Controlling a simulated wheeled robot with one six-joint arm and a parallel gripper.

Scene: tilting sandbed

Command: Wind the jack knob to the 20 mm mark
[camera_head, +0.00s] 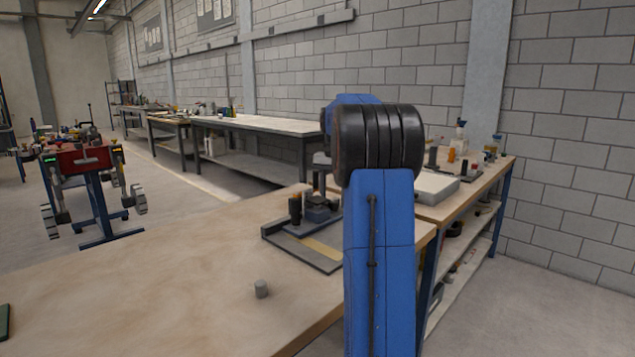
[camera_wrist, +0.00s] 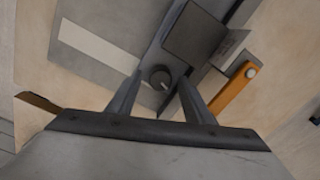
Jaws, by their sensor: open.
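The jack knob (camera_wrist: 160,76) is a small dark round knob with a pale line on its face, in the middle of the wrist view. My gripper (camera_wrist: 160,82) is open, with one finger on each side of the knob. I cannot tell whether the fingers reach down to its height, and no contact shows. The knob sits beside a dark block (camera_wrist: 195,34) on a grey plate. In the head view the fixture (camera_head: 318,212) stands on the bench, partly hidden by my blue arm. My gripper is hidden there. No scale marks are readable.
An orange bar (camera_wrist: 234,93) with a pale round end lies right of the knob. A pale strip (camera_wrist: 100,46) runs along the plate. A small grey cylinder (camera_head: 261,289) stands on the wooden bench (camera_head: 150,290), which is mostly clear. A dark green item (camera_head: 4,322) is at the left edge.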

